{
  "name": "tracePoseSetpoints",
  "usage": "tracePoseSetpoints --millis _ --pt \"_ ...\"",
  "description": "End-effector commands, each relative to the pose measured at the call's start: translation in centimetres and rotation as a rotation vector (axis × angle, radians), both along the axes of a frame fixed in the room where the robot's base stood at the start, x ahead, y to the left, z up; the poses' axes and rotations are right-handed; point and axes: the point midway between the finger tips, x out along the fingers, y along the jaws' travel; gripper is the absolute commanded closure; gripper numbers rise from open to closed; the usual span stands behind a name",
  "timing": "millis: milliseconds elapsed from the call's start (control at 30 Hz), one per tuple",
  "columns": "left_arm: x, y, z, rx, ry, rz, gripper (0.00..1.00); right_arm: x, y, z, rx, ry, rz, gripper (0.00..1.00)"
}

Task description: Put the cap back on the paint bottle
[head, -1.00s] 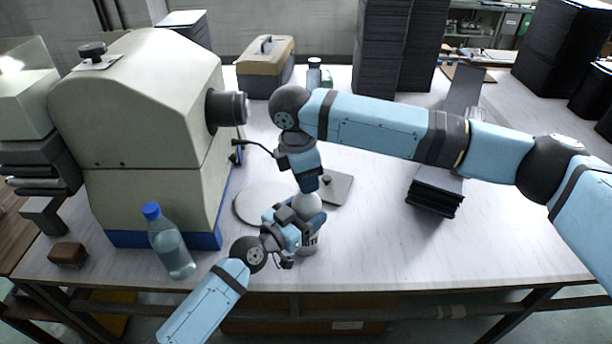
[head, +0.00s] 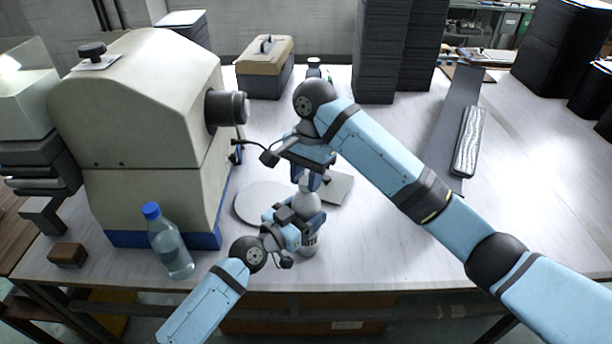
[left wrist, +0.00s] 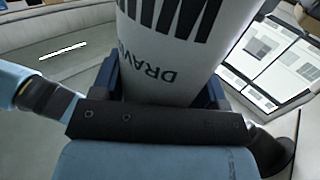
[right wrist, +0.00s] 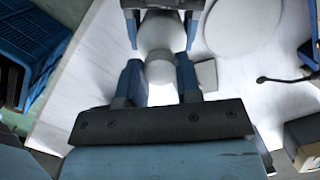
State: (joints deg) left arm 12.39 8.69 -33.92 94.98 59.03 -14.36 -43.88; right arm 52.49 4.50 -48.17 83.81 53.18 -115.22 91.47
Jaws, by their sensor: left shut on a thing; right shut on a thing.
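The white paint bottle (head: 306,202) stands upright near the table's front edge. My left gripper (head: 306,220) is shut around its body; the left wrist view shows its printed wall (left wrist: 170,55) between the fingers. My right gripper (head: 310,180) points down directly above the bottle. In the right wrist view it is shut on a pale grey cap (right wrist: 160,73), in line with the bottle's rounded white shoulder (right wrist: 160,32). I cannot tell whether the cap touches the neck, which is hidden.
A large beige machine (head: 140,120) fills the left side, with a blue-capped water bottle (head: 170,245) before it. A round white disc (head: 258,203) lies behind the paint bottle. A toolbox (head: 265,70) stands at the back. The front right tabletop is clear.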

Motion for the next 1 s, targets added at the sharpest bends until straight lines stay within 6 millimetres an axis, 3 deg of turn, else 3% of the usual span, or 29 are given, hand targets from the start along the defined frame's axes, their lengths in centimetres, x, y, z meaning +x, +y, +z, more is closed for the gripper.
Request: tracePoseSetpoints --millis 400,600,767,1000 --pt "-0.01 0.04 -0.11 0.001 0.002 0.000 0.99 -0.18 0.02 0.00 0.003 0.001 -1.041 0.90" --pt "-0.01 0.05 -0.11 0.001 0.002 0.001 0.99 -0.13 -0.06 0.01 0.001 -0.001 -1.437 0.90" --pt "-0.01 0.06 -0.12 0.001 0.002 0.001 0.99 -0.14 -0.05 0.01 0.002 -0.001 -1.571 0.90" --pt "0.00 0.07 -0.13 0.001 0.001 0.001 0.99 -0.13 -0.06 0.02 0.001 -0.001 -1.583 0.90"
